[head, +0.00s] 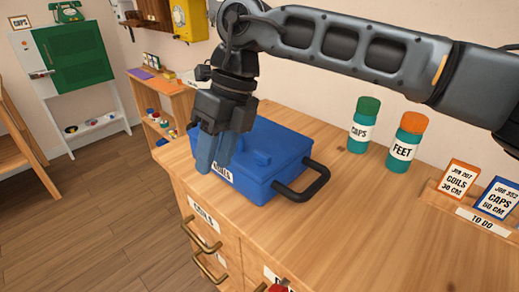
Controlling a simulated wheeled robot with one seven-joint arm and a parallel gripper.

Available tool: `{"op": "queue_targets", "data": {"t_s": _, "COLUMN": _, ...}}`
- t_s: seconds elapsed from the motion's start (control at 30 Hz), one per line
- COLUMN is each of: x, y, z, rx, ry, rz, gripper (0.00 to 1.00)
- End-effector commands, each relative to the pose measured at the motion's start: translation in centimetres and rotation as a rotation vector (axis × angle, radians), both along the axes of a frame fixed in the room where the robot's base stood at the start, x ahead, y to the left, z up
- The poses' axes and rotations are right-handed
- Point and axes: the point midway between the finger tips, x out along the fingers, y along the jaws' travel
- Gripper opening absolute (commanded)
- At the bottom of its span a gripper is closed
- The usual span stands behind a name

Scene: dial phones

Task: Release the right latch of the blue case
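The blue case (280,145) is closed on the wooden cabinet top, with a black handle (308,184) on its right side. A small raised blue piece (262,158) is on its lid; I cannot tell whether it is a latch. A partly covered white label (222,172) is on the front. My gripper (212,170) points down at the left part of the case's front, its blue-grey fingers overlapping the case in the picture. I cannot tell if they touch it or how far apart they are. They hide part of the front, and I cannot make out the right latch.
A green-capped bottle (361,132) and an orange-capped bottle (405,150) stand right of the case. Job cards (458,180) sit in a wooden rack at the far right. The cabinet top in front of the bottles is clear. Drawer handles (207,232) stick out below.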

Motion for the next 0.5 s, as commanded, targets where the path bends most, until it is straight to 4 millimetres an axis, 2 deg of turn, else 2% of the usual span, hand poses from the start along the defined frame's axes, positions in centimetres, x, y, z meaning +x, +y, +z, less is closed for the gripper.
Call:
{"op": "queue_targets", "data": {"t_s": 0.03, "x": 2.0, "y": -1.7, "z": 0.9, "rx": -0.069, "ry": -0.060, "rz": -0.021, "gripper": 0.38}}
{"op": "queue_targets", "data": {"t_s": 0.1, "x": 4.1, "y": -3.7, "z": 1.9, "rx": -0.148, "ry": -0.121, "rz": -0.046, "gripper": 0.38}}
{"op": "queue_targets", "data": {"t_s": 0.2, "x": 6.2, "y": -5.8, "z": 3.2, "rx": -0.228, "ry": -0.183, "rz": -0.075, "gripper": 0.38}}
{"op": "queue_targets", "data": {"t_s": 0.37, "x": 7.4, "y": -7.2, "z": 3.9, "rx": -0.282, "ry": -0.222, "rz": -0.094, "gripper": 0.38}}
{"op": "queue_targets", "data": {"t_s": 0.5, "x": 7.5, "y": -7.3, "z": 2.7, "rx": -0.285, "ry": -0.222, "rz": -0.095, "gripper": 0.38}}
